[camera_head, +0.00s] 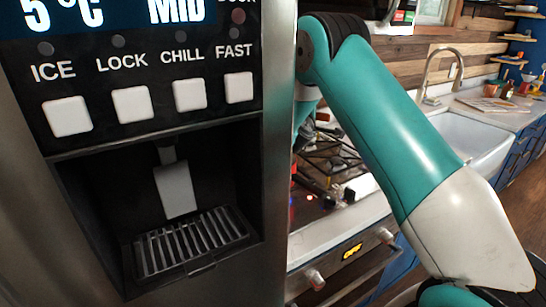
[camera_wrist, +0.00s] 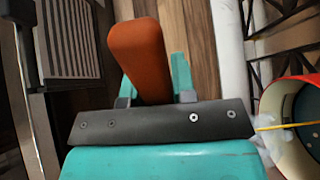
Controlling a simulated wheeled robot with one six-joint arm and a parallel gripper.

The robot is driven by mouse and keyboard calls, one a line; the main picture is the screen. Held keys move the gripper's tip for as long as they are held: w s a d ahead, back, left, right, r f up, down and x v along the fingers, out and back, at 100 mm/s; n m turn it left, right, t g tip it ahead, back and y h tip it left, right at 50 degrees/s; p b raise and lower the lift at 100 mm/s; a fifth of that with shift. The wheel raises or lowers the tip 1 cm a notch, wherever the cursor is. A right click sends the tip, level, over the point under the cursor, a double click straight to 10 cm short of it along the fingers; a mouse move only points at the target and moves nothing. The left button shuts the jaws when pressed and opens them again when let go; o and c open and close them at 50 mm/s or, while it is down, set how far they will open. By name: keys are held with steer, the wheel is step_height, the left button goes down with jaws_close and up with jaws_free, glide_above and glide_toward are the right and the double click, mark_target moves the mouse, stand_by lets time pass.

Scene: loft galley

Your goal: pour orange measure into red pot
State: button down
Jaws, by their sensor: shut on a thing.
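The orange measure (camera_wrist: 140,50) shows in the wrist view as a long orange shape between the fingers of my gripper (camera_wrist: 156,97). My gripper is shut on it. The measure's far end and any contents cannot be made out. A round vessel with a red rim, seemingly the red pot (camera_wrist: 297,82), is cut off at the right edge of the wrist view. Its inside looks dark blue, and a thin yellow stick crosses it. The measure is left of the pot, apart from it. In the head view my gripper, the measure and the pot are hidden.
A fridge front with an ice dispenser (camera_head: 190,215) fills the left of the head view, close to my arm. Behind my arm are a stove top with black grates (camera_head: 335,155) and an oven front (camera_head: 350,255). A white sink (camera_head: 475,135) is farther right.

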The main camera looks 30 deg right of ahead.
steer(key=shift+s+a+r+t+h+b, duration=0.15)
steer(key=shift+t+h+b, duration=0.5)
steer(key=shift+b, duration=2.15)
steer(key=shift+s+a+t+h+b, duration=0.25)
steer(key=shift+t+h+b, duration=0.4)
steer(key=shift+b, duration=2.2)
steer(key=shift+s+a+r+t+h+b, duration=0.15)
steer(key=shift+t+h+b, duration=0.45)
steer(key=shift+b, duration=2.2)
